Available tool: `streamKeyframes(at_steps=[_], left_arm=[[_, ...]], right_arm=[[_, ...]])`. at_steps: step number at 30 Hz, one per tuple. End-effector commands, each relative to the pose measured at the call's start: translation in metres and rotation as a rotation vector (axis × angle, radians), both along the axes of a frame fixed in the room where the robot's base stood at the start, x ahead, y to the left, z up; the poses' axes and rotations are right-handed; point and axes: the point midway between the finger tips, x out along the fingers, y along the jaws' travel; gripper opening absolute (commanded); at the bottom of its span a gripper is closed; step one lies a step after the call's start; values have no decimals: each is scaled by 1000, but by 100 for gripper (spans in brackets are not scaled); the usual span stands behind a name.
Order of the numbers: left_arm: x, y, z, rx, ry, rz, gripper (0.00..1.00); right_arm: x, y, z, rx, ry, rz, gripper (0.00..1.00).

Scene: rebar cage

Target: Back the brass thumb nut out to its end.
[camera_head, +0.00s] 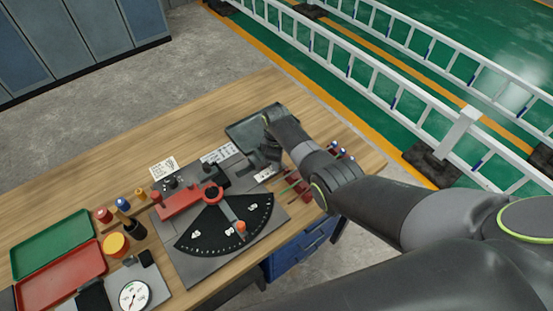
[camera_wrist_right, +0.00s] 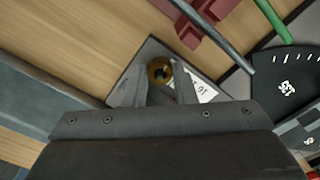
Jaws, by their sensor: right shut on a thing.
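The brass thumb nut (camera_wrist_right: 160,71) shows in the right wrist view as a round gold ring with a dark centre, over a grey plate (camera_wrist_right: 150,52). My right gripper (camera_wrist_right: 159,87) has one finger on each side of the nut and is shut on it. In the head view my right gripper (camera_head: 263,163) is at the far right corner of the grey fixture board (camera_head: 190,262); the nut is hidden there behind the gripper and wrist. How far the nut sits along its thread cannot be seen. My left gripper is not in view.
Beside the gripper are a black dial plate (camera_head: 215,233) with a pointer, a red clamp (camera_head: 180,201) and a rack of coloured-handled tools (camera_head: 300,187). Green (camera_head: 52,243) and red (camera_head: 60,277) trays lie at left.

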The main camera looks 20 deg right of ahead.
Motion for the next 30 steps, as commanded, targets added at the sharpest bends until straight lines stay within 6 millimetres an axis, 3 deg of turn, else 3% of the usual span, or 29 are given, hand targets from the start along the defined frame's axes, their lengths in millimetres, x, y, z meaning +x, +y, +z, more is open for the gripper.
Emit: streamKeyframes(at_steps=[21, 22, 26, 30], left_arm=[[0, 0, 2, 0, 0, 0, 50], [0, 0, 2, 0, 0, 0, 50], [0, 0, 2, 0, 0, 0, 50], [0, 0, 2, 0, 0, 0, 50]], right_arm=[[1, 0, 1, 1, -3, 75, 2], [1, 0, 1, 1, -3, 75, 28], [1, 0, 1, 0, -2, 74, 45], [1, 0, 0, 0, -1, 74, 46]])
